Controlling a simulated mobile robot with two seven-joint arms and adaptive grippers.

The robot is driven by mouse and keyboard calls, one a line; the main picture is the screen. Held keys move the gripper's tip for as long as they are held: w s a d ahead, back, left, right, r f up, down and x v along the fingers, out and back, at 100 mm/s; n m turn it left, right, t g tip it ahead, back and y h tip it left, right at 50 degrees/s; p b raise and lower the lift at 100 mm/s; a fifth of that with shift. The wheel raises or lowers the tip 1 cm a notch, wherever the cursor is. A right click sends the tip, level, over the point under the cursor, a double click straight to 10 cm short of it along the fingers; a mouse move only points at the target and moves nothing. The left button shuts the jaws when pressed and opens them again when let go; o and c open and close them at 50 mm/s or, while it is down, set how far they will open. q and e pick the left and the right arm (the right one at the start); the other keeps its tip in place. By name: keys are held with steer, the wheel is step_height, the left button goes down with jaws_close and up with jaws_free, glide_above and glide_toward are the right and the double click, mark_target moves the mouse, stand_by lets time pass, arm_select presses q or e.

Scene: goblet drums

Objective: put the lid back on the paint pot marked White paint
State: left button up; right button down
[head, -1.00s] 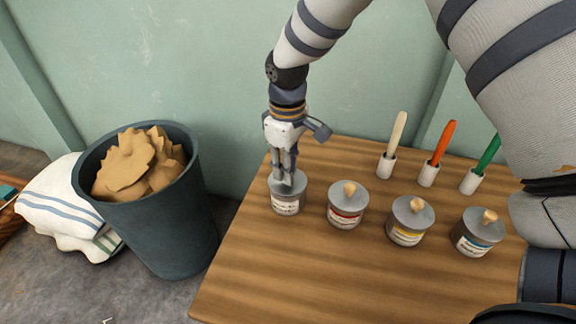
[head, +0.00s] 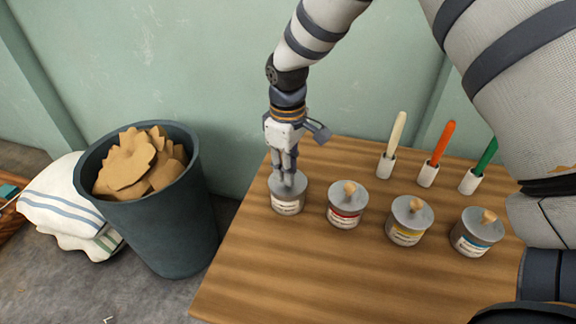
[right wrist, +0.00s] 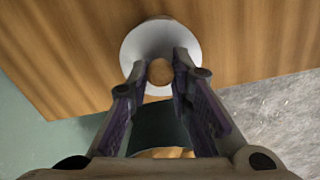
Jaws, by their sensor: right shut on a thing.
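The leftmost paint pot (head: 287,203) stands upright at the left end of the wooden table; its label is too small to read. Its grey lid (head: 276,185) sits on the pot's top in the head view. My right gripper (head: 289,183) points straight down over the lid and is shut on its wooden knob. In the right wrist view the knob (right wrist: 159,73) lies between the fingertips, with the pale round lid (right wrist: 135,45) around it. My left gripper is not in view.
Three more lidded pots with red (head: 346,212), yellow (head: 408,229) and blue (head: 476,242) labels stand to the right. Behind them are white (head: 398,133), orange (head: 441,140) and green (head: 487,152) handled tools in holders. A dark bin (head: 178,225) stands left of the table. The table's front is clear.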

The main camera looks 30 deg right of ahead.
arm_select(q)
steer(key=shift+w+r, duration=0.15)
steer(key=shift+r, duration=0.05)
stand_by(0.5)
arm_select(e)
steer(key=c, duration=0.9)
jaws_free()
steer(key=shift+r+p, duration=1.05)
steer(key=shift+r, duration=2.5)
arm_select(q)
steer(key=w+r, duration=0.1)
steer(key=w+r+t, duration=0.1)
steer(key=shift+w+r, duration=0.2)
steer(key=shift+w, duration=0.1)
